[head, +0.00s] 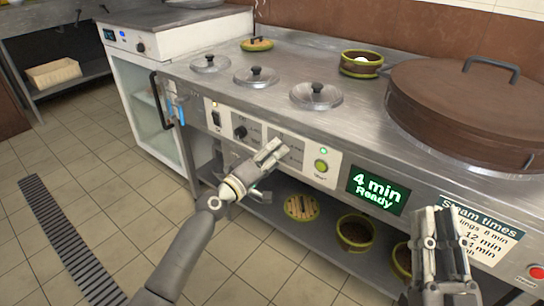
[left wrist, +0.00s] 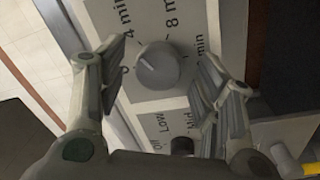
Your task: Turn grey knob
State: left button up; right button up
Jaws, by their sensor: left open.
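The grey knob (left wrist: 158,65) is on a pale dial plate in the left wrist view, with a white mark at its upper left edge. Labels including "4 min" and "8 min" surround it. My left gripper (head: 273,152) is open at the stove's front panel; its fingers stand on both sides of the knob, with visible gaps. In the head view this gripper hides the grey knob. My right gripper (head: 440,218) is apart from it at the lower right, in front of the stove; its finger gap is unclear.
A black knob (head: 240,132) marked Low and Mid sits beside the grey one. Right of it are a green button (head: 321,166) and a display (head: 376,191) reading "4 min Ready". A large brown lid (head: 460,105) covers the stove's right. Pots stand on the lower shelf.

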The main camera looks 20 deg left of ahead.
pick_arm(q)
jog(key=v, duration=1.2)
jog(key=shift+d, duration=0.1)
